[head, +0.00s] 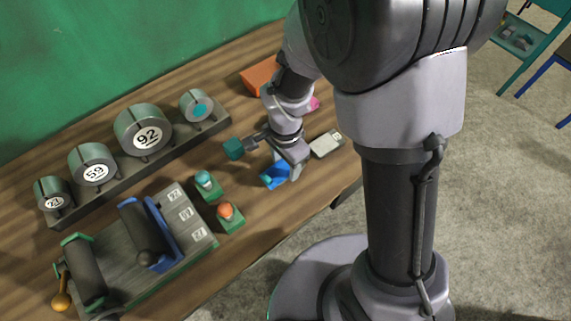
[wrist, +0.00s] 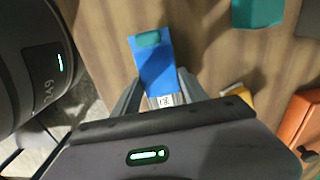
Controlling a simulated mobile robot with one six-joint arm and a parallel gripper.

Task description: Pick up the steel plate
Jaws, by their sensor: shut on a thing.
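My gripper (head: 285,168) is shut on a blue block (head: 275,176) low over the wooden table. In the wrist view the blue block (wrist: 155,60) sits between the two fingers, with a teal patch at its far end and a small white number label near the fingers. I cannot tell whether it is clear of the table. A flat light-grey plate (head: 327,144) with a small label, steel-like in look, lies on the table just right of my gripper and apart from it. It is not visible in the wrist view.
A teal block (head: 233,148) lies left of my gripper; an orange box (head: 260,75) is behind. A rack of numbered cylinders (head: 143,131) stands at the left. Green and orange buttons (head: 230,216) and a roller fixture (head: 150,240) are in front. My column is at the right.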

